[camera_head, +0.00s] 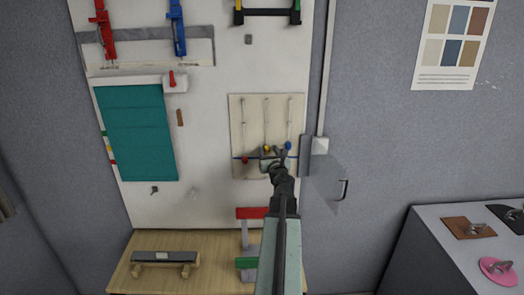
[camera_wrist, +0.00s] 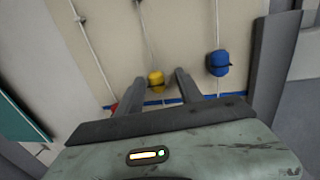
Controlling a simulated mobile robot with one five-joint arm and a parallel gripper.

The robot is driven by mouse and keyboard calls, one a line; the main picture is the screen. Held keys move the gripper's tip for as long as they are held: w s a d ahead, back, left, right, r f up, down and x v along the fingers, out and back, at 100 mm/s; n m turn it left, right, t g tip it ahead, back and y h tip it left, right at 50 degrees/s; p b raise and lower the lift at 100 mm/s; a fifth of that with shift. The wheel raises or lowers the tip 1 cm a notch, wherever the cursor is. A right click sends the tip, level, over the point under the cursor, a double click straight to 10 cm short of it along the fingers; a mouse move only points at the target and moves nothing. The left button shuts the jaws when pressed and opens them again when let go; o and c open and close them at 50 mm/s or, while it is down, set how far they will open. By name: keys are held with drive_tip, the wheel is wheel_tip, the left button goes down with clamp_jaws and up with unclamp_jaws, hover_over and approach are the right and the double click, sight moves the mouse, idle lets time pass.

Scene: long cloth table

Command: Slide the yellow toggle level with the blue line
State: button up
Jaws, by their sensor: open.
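A beige panel (camera_head: 252,115) on the wall board carries three upright tracks and a blue line (camera_head: 237,158) across its lower part. The yellow toggle (camera_wrist: 156,78) is on the middle track, a little above the blue line (camera_wrist: 200,98) in the wrist view. My gripper (camera_head: 275,157) is at the panel. In the wrist view my gripper (camera_wrist: 157,77) is open, one finger on each side of the yellow toggle; I cannot tell whether they touch it. In the head view my gripper largely hides the toggle.
The blue toggle (camera_wrist: 219,62) sits on the right track, close to my right finger. The red toggle (camera_head: 245,160) is on the left track at the line. A clear door with a handle (camera_head: 343,189) stands open right of the panel.

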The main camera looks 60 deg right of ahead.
drive_tip(key=shift+w+a, duration=0.2)
clamp_jaws()
idle(1.1)
